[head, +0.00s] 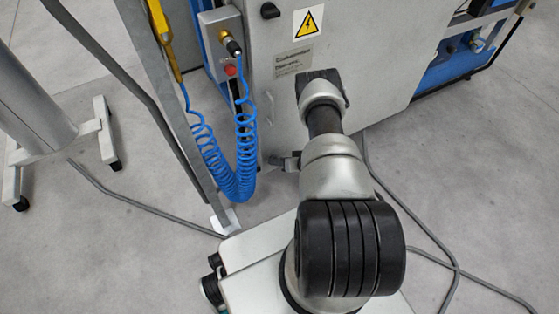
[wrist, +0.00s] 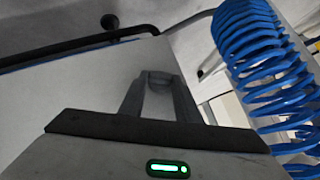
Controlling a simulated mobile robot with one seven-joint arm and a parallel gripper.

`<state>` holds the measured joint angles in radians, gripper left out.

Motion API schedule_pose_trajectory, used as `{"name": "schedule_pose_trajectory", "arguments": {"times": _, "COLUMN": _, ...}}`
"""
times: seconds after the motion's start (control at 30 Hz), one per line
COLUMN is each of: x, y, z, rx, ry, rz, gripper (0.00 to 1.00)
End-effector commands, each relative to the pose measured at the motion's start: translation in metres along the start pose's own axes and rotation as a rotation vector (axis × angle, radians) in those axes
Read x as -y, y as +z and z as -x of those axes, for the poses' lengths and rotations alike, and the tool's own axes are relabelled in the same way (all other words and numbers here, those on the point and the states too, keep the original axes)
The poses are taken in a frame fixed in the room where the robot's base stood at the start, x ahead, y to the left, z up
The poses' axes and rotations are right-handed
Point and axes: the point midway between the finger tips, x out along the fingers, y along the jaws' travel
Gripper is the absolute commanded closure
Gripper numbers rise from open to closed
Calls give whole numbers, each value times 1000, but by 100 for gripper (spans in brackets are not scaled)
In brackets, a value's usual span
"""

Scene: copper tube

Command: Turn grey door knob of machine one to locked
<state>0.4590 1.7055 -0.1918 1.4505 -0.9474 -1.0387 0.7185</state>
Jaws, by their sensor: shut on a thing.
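In the wrist view my gripper (wrist: 158,100) has its two grey fingers close together, with a small rounded grey piece (wrist: 157,80) between their tips. This piece looks like the grey door knob, and the fingers are shut on it. Its marking and turn angle cannot be read. In the head view the machine (head: 375,70) is a light grey cabinet with a yellow warning sign (head: 308,22). My arm reaches to its front face, and it hides the knob and most of my gripper there.
Blue coiled hose (head: 215,150) hangs left of the arm from a grey box with a red button (head: 231,70); it also shows close by at the right of the wrist view (wrist: 265,70). A slanted grey post stands left. Cables lie on the floor (head: 90,240).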

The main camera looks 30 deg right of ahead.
Motion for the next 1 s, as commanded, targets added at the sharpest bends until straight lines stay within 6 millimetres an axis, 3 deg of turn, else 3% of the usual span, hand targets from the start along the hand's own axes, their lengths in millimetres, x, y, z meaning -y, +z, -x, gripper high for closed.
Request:
{"name": "schedule_pose_trajectory", "arguments": {"times": 0.6, "x": 9, "y": 1, "z": -1, "rx": 2, "ry": 271, "rz": 272, "gripper": 93}}
{"name": "schedule_pose_trajectory", "arguments": {"times": 1.0, "x": 10, "y": 1, "z": -2, "rx": -1, "ry": 325, "rz": 326, "gripper": 93}}
